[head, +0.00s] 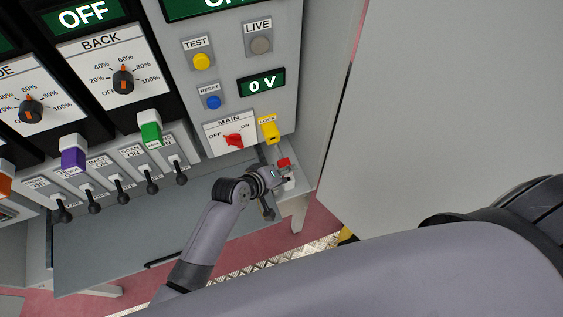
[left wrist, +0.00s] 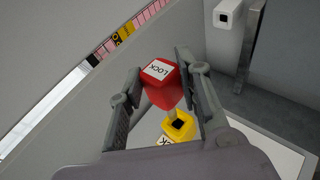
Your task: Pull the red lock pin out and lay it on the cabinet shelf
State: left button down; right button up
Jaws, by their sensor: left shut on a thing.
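The red lock pin (left wrist: 160,82), with a white LOCK label on its head, sits between the fingers of my left gripper (left wrist: 160,95), which is shut on it. In the head view the left gripper (head: 280,174) is below the yellow lock socket (head: 269,131), and the red pin (head: 284,162) shows at its tip, apart from the socket. In the left wrist view the yellow socket (left wrist: 179,127) shows its dark square hole, and the pin's pale shaft overlaps its rim in the picture. The grey cabinet shelf (head: 120,245) is left of the gripper. My right gripper is out of view.
Several black-handled levers (head: 118,184) stick out above the shelf. A grey side panel (head: 440,110) stands at the right. Most of the shelf looks clear.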

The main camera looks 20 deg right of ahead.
pick_arm(q)
jog(key=shift+s, duration=0.4)
jog(key=s+p, duration=0.1)
jog(key=s, duration=0.5)
jog(key=shift+d, duration=0.15)
dwell(0.5)
